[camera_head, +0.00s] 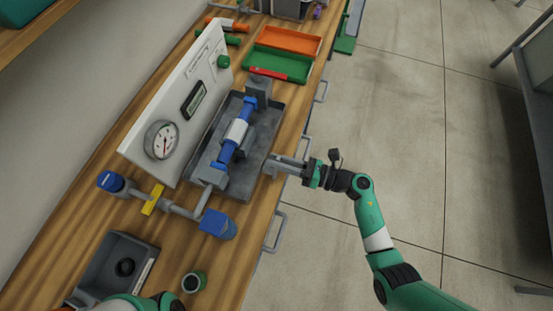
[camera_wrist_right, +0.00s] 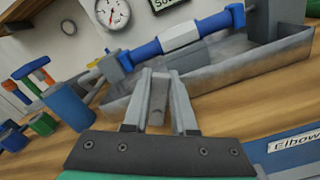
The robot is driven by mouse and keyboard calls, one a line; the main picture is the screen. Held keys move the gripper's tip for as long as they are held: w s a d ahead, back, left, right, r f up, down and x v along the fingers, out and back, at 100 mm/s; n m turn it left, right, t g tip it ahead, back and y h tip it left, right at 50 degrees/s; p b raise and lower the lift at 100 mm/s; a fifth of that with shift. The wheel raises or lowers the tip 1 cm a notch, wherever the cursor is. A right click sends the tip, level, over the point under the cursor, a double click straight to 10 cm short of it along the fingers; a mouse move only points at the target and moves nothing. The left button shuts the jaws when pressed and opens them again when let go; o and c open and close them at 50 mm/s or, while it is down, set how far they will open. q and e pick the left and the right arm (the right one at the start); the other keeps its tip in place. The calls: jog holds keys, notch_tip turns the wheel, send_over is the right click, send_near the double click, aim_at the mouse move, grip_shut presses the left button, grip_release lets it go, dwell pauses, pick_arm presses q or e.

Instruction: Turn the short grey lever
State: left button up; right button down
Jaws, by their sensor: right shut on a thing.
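My right gripper (camera_head: 272,165) is at the right side of the grey tray (camera_head: 240,188), near the bench's front edge. In the right wrist view its two fingers (camera_wrist_right: 166,80) are closed on the sides of a short grey lever (camera_wrist_right: 158,98), a flat bar between them. What the lever joins to is not clear, and in the head view the fingers hide it. A blue pipe with a white middle (camera_head: 236,132) lies in the tray, beyond the fingers. My left gripper is out of frame; only part of that arm shows at the bottom left.
A white panel with a gauge (camera_head: 162,139) stands behind the tray. A blue-capped fitting (camera_head: 217,223) and a green cup (camera_head: 194,282) stand nearer the bottom. Green (camera_head: 279,66) and orange trays are beyond.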

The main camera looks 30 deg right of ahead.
aim_at(267, 156)
jog(key=m, duration=0.2)
jog(key=m+p, duration=0.1)
jog(key=shift+w+d+f+m, duration=0.3)
jog(key=shift+d+m, duration=0.05)
jog(key=shift+m, duration=0.05)
jog(key=m, duration=0.2)
jog(key=shift+w+d+f+m, duration=0.2)
jog(key=shift+f+m, duration=0.2)
jog(key=m, duration=0.1)
jog(key=f+m+p, duration=0.1)
jog(key=m, duration=0.1)
jog(key=shift+w+d, duration=0.1)
jog(key=shift+d, duration=0.05)
jog(key=shift+f+m, duration=0.2)
jog(key=shift+m, duration=0.5)
jog(key=shift+f+m, duration=0.2)
jog(key=shift+m, duration=0.5)
jog(key=c, duration=0.7)
grip_release()
jog(key=shift+f, duration=0.1)
